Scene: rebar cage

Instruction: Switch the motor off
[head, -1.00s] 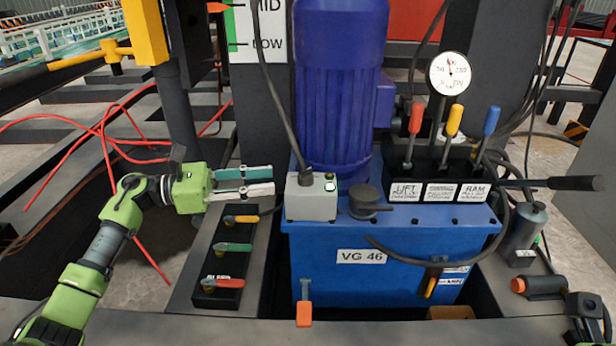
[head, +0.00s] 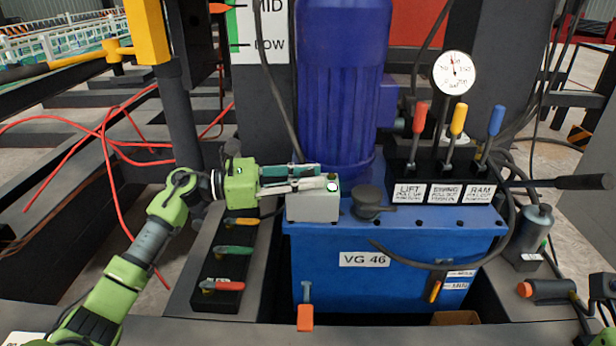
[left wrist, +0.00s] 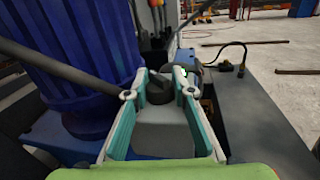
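The motor (head: 345,90) is a ribbed dark blue cylinder standing on the blue power unit tank (head: 400,270); it also shows in the left wrist view (left wrist: 75,60). A grey switch box (head: 312,207) with a small green-lit button (head: 332,187) sits at its foot. My left gripper (head: 330,178) reaches in from the left, its fingertips over the box top. In the left wrist view its fingers are apart (left wrist: 157,90), with the grey box (left wrist: 165,138) and a black knob-like part (left wrist: 158,92) visible between them. I cannot tell whether they touch anything. My right gripper's fingers are not visible.
A black cap (head: 367,202) stands right of the box. Red, yellow and blue levers (head: 457,120) and a pressure gauge (head: 454,72) are farther right. A valve row (head: 220,265) lies below my left gripper. A black cable runs down to the box.

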